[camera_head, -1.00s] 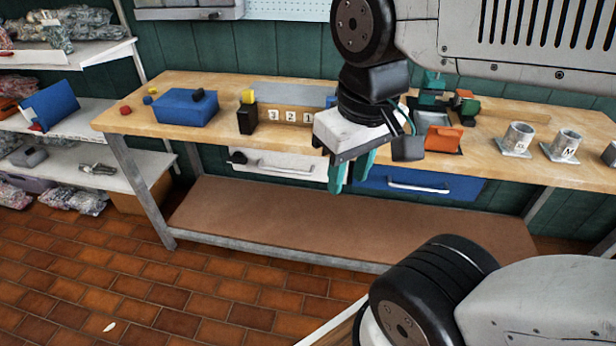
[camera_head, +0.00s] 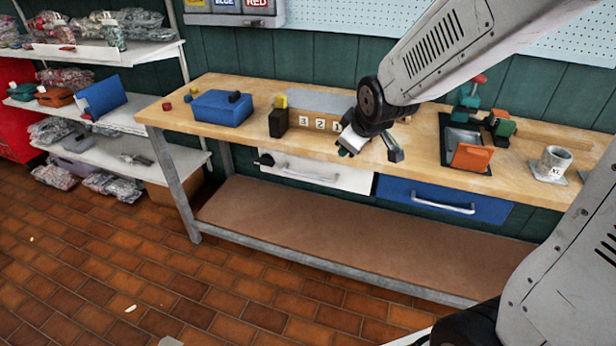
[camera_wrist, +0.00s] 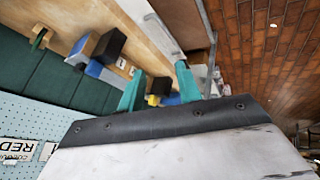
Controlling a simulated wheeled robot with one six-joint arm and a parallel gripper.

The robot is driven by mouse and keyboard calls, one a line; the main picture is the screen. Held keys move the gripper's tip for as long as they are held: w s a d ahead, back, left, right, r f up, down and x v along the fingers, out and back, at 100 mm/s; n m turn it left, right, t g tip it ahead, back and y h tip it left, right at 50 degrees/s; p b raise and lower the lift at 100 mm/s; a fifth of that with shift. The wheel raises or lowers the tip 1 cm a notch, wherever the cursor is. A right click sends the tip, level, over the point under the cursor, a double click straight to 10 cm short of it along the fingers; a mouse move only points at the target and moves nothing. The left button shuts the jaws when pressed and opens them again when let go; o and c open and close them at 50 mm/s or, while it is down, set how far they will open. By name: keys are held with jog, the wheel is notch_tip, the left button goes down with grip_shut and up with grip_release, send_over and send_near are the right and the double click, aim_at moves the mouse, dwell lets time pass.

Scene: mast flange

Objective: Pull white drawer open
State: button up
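The white drawer (camera_head: 330,175) sits under the bench top and looks shut. It has a pale bar handle (camera_head: 308,174) and a black knob-like part (camera_head: 265,160) at its left end. My gripper (camera_head: 345,150) is near the bench's front edge, above the right part of this drawer and apart from its handle. In the wrist view its two teal fingers (camera_wrist: 159,88) stand apart with nothing clearly held. A pale panel, probably the white drawer (camera_wrist: 152,22), shows past the fingers in the wrist view.
A blue drawer (camera_head: 440,200) is just right of the white one. A lower shelf (camera_head: 330,230) runs beneath.

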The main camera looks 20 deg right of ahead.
jog(key=w+f+n+t+y, duration=0.1)
jog(key=w+f+n+t, duration=0.35)
jog(key=w+f, duration=0.7)
jog(key=n+t+y, duration=0.2)
jog(key=n+t, duration=0.2)
jog(key=n, duration=0.3)
send_near(307, 176)
jog(key=w+f, duration=0.1)
jog(key=w, duration=0.2)
jog(key=shift+m, duration=0.25)
jog(key=x, duration=0.7)
jog(key=shift+w+a, duration=0.15)
jog(key=shift+w, duration=0.15)
grip_shut()
